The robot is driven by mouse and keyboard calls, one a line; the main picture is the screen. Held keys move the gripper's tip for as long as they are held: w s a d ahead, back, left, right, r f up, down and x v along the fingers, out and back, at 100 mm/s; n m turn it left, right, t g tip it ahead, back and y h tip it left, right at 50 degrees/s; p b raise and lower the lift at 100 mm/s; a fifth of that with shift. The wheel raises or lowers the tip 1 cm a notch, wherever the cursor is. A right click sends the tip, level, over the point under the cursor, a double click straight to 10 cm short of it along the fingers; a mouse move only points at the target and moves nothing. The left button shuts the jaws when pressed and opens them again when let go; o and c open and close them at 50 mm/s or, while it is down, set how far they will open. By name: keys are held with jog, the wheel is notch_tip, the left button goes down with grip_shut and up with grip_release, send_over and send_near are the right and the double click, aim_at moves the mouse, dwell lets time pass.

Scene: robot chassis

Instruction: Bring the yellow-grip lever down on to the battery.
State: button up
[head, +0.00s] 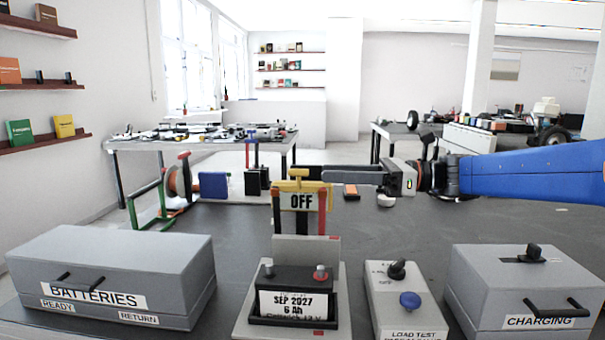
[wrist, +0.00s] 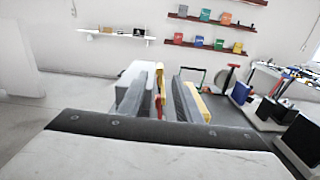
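The yellow-grip lever stands raised behind the battery, its yellow grip (head: 302,186) above an OFF plate (head: 301,202). The dark battery (head: 292,295) sits in a cradle, its label reading SEP 2027 6 Ah; it has a grey and a red terminal on top. A yellow part shows in that gap and another beside the right finger. I cannot tell whether they touch.
A grey BATTERIES box (head: 112,275) stands at left. A load test box (head: 400,300) with a blue knob and a CHARGING box (head: 520,290) stand at right.

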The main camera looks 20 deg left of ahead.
aim_at(302, 173)
jog(key=x, duration=0.7)
jog(key=shift+s+a, duration=0.1)
jog(key=shift+a, duration=0.1)
grip_shut()
